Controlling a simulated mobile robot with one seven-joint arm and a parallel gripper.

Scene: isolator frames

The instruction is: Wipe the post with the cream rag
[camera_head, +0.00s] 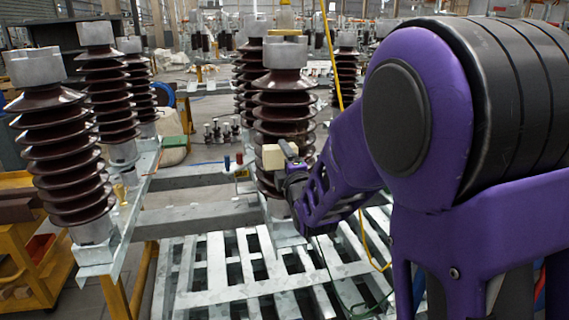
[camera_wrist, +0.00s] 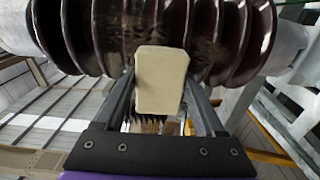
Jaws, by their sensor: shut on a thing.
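The cream rag (camera_head: 273,157) shows as a small pale block at the end of my arm, against the lower sheds of the middle brown ribbed post (camera_head: 284,100). My gripper (camera_head: 290,165) is shut on the rag. In the wrist view the rag (camera_wrist: 161,80) sits between the two fingers of my gripper (camera_wrist: 160,95). Behind it the post (camera_wrist: 225,35) lies across the top of the picture, with dull dark smudges on its sheds near the rag. The rag overlaps the sheds; whether it presses on them I cannot tell. The rag hides part of the post.
Other brown ribbed posts stand at the left (camera_head: 62,155) and behind. A slotted metal frame (camera_head: 250,270) lies below my gripper. A yellow cart (camera_head: 35,260) is at the lower left. A yellow hose (camera_head: 333,55) hangs right of the post.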

